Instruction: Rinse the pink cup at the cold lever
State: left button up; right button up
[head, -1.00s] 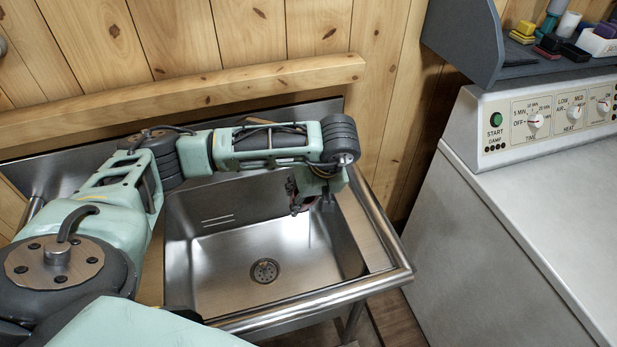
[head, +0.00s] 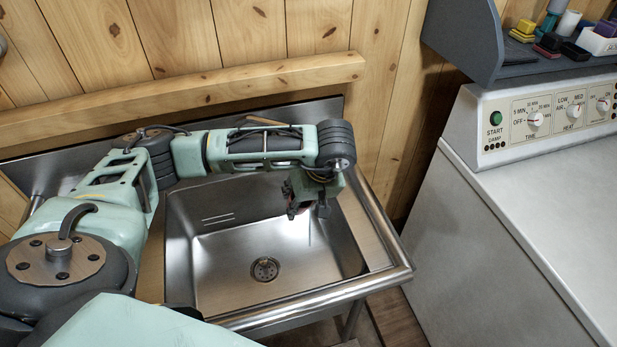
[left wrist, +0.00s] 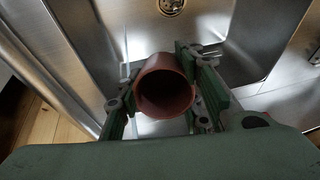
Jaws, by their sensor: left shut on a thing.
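My left gripper (head: 307,208) is over the right part of the steel sink (head: 205,275). In the left wrist view my left gripper (left wrist: 163,100) is shut around a brownish-red cup (left wrist: 165,88), the pink cup, with its round mouth facing the camera. In the head view the cup is mostly hidden, with only a dark reddish bit showing by the fingers. A thin pale vertical line, perhaps water, shows just below the gripper. The tap and the cold lever cannot be made out; my arm covers the back of the sink. My right gripper is not in view.
The sink bowl is empty around its drain (head: 265,269). A wooden rail (head: 180,98) runs along the wall behind. A white machine with dials (head: 540,120) stands at the right, below a grey shelf (head: 465,35) holding small items.

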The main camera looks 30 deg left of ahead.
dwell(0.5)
pick_arm(q)
jog(key=shift+s+r+p, duration=0.3)
jog(key=shift+s+r, duration=0.05)
jog(key=shift+r, duration=0.05)
jog(key=s+r, duration=0.1)
jog(key=s+r+p, duration=0.1)
jog(key=s, duration=0.1)
jog(key=s+r+p, duration=0.1)
jog(key=shift+s+d+r, duration=0.1)
jog(key=shift+s+d, duration=0.1)
jog(key=shift+d, duration=0.1)
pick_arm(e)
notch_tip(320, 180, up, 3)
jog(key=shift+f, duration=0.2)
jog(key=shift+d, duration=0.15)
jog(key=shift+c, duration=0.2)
